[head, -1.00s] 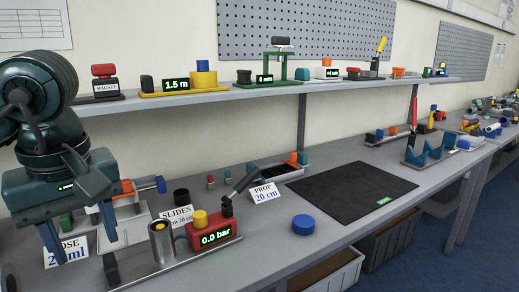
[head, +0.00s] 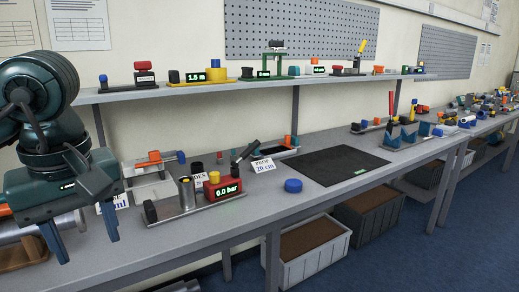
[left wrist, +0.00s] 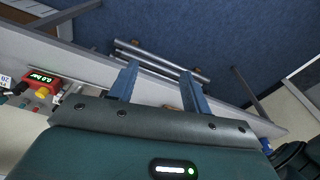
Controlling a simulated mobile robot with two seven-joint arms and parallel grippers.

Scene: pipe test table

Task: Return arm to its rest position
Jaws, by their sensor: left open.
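My left gripper (head: 84,232) hangs at the left of the head view, pointing down, with its two blue fingers spread and nothing between them. In the left wrist view the same gripper (left wrist: 158,72) shows both fingers apart, with blue floor and grey rails beyond. The pump unit, a red box (head: 222,189) reading 0.0 bar, stands on the bench to the right of the gripper, apart from it. The red box also shows at the left of the wrist view (left wrist: 42,88). My right gripper is in neither view.
The grey bench carries a black mat (head: 325,166), a blue disc (head: 293,186) and a PROP card (head: 263,165). A shelf (head: 130,91) with several devices runs above. Crates (head: 310,250) stand under the bench. Pipes (head: 40,228) lie behind the gripper. Blue floor is open at the lower right.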

